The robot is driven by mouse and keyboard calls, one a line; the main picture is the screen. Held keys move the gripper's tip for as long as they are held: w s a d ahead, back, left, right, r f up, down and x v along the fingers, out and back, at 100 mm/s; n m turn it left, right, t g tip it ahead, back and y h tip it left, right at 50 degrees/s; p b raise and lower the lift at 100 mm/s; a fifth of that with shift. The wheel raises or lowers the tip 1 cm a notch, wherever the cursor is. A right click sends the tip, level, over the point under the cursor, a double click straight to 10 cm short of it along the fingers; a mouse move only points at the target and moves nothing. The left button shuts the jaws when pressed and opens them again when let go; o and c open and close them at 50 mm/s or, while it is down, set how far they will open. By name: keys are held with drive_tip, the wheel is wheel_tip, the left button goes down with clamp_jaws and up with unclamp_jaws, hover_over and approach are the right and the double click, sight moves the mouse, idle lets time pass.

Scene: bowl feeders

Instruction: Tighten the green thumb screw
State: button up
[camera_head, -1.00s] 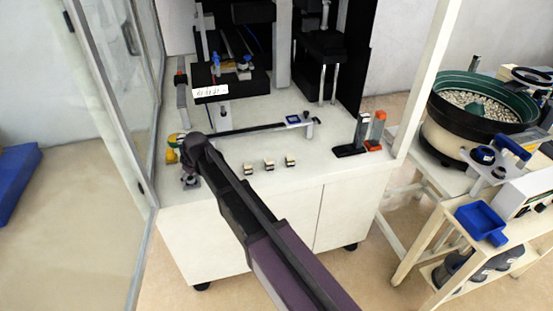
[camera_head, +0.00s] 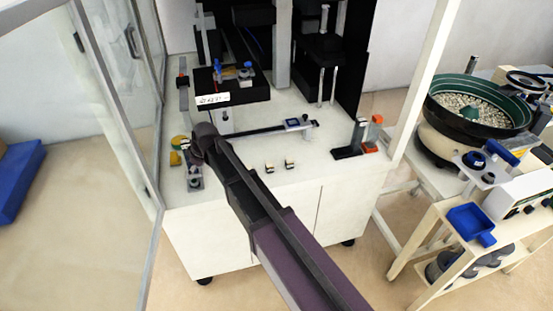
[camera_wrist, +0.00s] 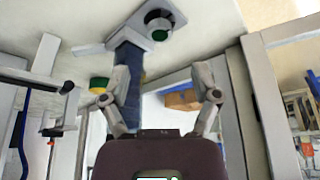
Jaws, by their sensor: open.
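A round green knob, likely the green thumb screw (camera_wrist: 158,34), sits in a dark ring on a grey bracket (camera_wrist: 122,32) at the top of the wrist view. My gripper (camera_wrist: 161,70) is open. Its two fingers are spread wide, with nothing between them that I can tell is held. The knob lies beyond the fingertips and apart from them. In the head view my arm's end hides the gripper at the front left corner of the white cabinet (camera_head: 270,205). A grey fixture (camera_head: 194,178) shows there, but I cannot make out the screw on it.
A yellow-and-green piece (camera_head: 178,148) is beside my arm's end; a similar one shows in the wrist view (camera_wrist: 98,84). Small blocks (camera_head: 289,164) stand near the cabinet's front edge. A glass door (camera_head: 105,110) is close on the left. A bowl feeder (camera_head: 470,112) stands at right.

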drive_tip(key=p+v, duration=0.6)
drive_tip(key=v, duration=0.1)
drive_tip(key=s+d+m+h+p, duration=0.1)
drive_tip(key=s+d+m, duration=0.1)
drive_tip(key=d, duration=1)
drive_tip(key=s+d+r+m+h+p, duration=0.1)
drive_tip(key=s+d+m, duration=0.2)
drive_tip(key=d, duration=0.9)
drive_tip(key=shift+s+d+m+g+h, duration=0.3)
drive_tip(key=shift+m+h, duration=0.1)
drive_tip(key=shift+m, duration=0.7)
drive_tip(key=shift+a, duration=0.1)
drive_tip(key=s+d+m+p, duration=0.1)
drive_tip(key=s+d+m, duration=0.1)
drive_tip(key=s+d, duration=0.2)
drive_tip(key=s+d+r+m+g+h, duration=0.1)
drive_tip(key=s+d+m, duration=0.2)
drive_tip(key=d, duration=0.7)
drive_tip(key=shift+s+d+r+m+p, duration=0.15)
drive_tip(key=shift+s+r+m+p, duration=0.15)
drive_tip(key=shift+s, duration=0.8)
